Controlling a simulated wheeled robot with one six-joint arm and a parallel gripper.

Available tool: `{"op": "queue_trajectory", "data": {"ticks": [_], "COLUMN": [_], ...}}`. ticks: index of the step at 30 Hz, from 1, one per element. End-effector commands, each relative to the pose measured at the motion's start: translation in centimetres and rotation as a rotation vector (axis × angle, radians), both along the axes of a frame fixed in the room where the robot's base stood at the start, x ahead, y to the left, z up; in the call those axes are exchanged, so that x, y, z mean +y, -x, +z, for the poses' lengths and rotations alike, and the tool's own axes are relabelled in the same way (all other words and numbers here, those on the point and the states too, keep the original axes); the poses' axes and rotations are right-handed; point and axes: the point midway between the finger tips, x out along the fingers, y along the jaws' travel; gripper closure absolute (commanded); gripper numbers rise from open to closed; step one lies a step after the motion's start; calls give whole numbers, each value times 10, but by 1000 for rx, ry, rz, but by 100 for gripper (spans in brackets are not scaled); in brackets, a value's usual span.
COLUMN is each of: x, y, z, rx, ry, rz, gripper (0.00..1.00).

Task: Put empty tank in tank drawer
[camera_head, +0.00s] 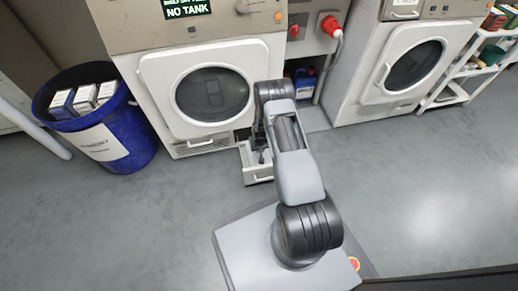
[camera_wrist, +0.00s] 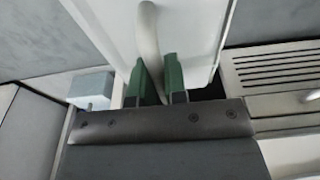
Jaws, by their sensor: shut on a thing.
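My gripper (camera_wrist: 154,72) has its green fingers closed around the pale bar-like handle of a white tank (camera_wrist: 195,30) in the wrist view. The tank's far end runs out of the top of the picture. The tank drawer (camera_head: 261,176) stands pulled out at the lower right of the left machine in the head view. My arm reaches down over it and hides much of its inside. The gripper and tank are mostly hidden there, so I cannot tell whether the tank is above the drawer or partly in it.
The left machine (camera_head: 160,75) has a round door and a display reading NO TANK. A blue bin (camera_head: 130,125) with boxes stands to its left. A second machine (camera_head: 350,90) and a white shelf (camera_head: 455,88) are on the right. The grey floor in front is clear.

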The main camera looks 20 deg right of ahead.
Motion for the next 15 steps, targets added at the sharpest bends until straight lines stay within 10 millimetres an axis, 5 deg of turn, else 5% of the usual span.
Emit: {"op": "queue_trajectory", "data": {"ticks": [2,3,12,15], "x": [0,0,0,0], "y": [0,0,0,0], "z": [-2,-2,-1,-1], "rx": [-1,-1,-1,0], "ry": [0,0,0,0], "rz": [0,0,0,0], "gripper": [100,85,57,57]}}
